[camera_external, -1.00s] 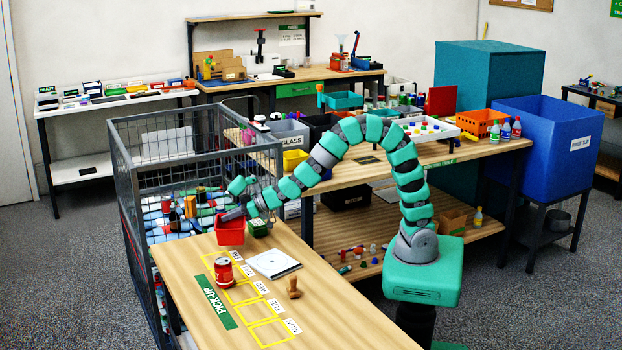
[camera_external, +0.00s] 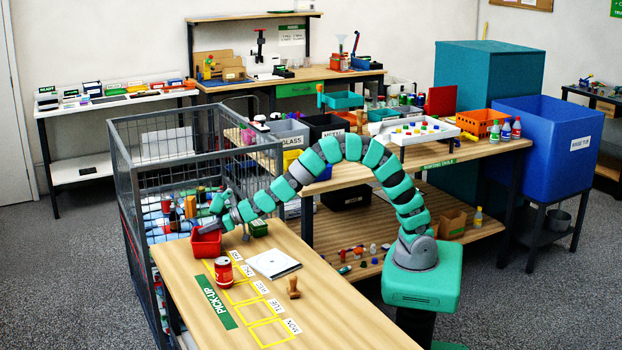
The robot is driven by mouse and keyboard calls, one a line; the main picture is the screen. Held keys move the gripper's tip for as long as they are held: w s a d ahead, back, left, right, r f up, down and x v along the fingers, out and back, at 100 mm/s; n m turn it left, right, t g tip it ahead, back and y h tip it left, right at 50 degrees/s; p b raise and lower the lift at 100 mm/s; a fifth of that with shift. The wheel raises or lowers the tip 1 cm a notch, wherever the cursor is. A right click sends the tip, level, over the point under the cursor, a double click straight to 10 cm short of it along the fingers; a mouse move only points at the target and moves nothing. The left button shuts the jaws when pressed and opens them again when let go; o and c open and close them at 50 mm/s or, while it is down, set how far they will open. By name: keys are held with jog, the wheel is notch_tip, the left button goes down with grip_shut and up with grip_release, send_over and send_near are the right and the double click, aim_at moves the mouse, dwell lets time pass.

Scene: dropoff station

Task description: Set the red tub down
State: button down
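The red tub (camera_external: 206,245) is at the far left corner of the wooden pick-up table (camera_external: 350,318). It looks upright and at about table height; I cannot tell whether its base touches the top. My gripper (camera_external: 213,226) is at the tub's upper right rim, reaching in from the right and above. It appears shut on that rim, but the fingers are small and partly hidden.
A small green box (camera_external: 258,228) stands just right of the tub. A red can (camera_external: 223,270), a white flat case (camera_external: 273,263) and a wooden stamp (camera_external: 293,288) are on the table. The wire cage (camera_external: 125,190) borders its far left edge. The table's near part is clear.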

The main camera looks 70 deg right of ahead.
jog(key=shift+r, duration=0.1)
jog(key=c, duration=1.7)
grip_release()
jog(key=shift+p+v, duration=1.1)
jog(key=shift+v, duration=4.95)
